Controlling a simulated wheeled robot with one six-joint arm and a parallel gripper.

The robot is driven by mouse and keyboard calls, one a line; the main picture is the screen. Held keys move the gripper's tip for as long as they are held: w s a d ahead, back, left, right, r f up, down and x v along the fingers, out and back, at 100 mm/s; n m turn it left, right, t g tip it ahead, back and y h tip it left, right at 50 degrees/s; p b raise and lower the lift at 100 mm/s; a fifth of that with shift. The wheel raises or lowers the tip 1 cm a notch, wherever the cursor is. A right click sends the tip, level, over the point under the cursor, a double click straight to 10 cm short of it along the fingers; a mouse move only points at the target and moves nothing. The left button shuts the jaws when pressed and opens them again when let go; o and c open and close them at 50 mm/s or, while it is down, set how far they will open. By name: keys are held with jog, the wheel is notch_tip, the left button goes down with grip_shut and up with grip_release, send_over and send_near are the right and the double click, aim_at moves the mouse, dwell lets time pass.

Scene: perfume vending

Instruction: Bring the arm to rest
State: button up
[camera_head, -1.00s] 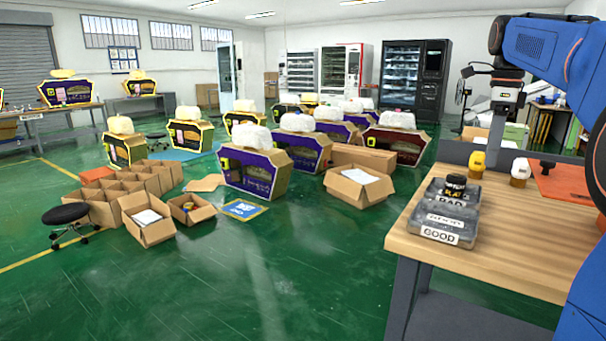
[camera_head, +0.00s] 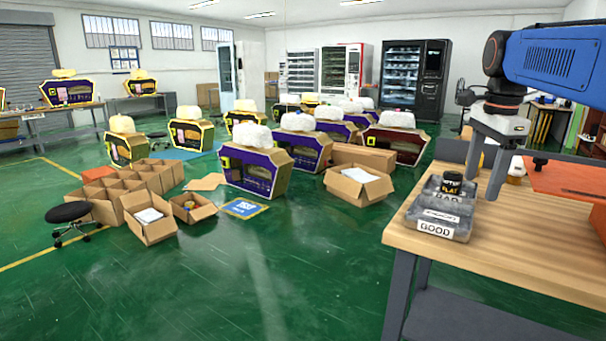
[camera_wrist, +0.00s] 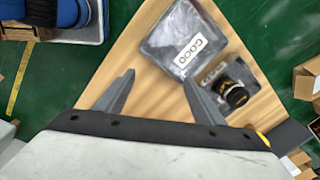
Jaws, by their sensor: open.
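In the wrist view my gripper (camera_wrist: 160,95) shows two spread grey fingers over bare wood. The grey tray marked GOOD (camera_head: 436,228) and the one marked BAD (camera_head: 432,191) lie to its left on the table. A black-lidded jar (camera_head: 452,183) stands in the BAD tray. The wrist view also shows the GOOD tray (camera_wrist: 172,30) and the jar (camera_wrist: 236,96).
A yellow-topped bottle (camera_head: 489,156) and a white one (camera_head: 516,170) stand behind my gripper, partly hidden. The green floor (camera_head: 300,270) left of the table is open; boxes (camera_head: 358,186) lie farther off.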

jog(key=s+a+f+n+t, duration=0.1)
jog(key=s+a+f+n, duration=0.4)
jog(key=s+f+n, duration=0.4)
jog(key=s+a+f+n+t, duration=0.2)
jog(key=s+a+f+n, duration=0.3)
jog(key=s+f+n, duration=0.4)
jog(key=s+f, duration=0.4)
jog(key=f, duration=0.3)
jog(key=shift+s+a+t, duration=0.2)
jog(key=shift+s+t, duration=0.1)
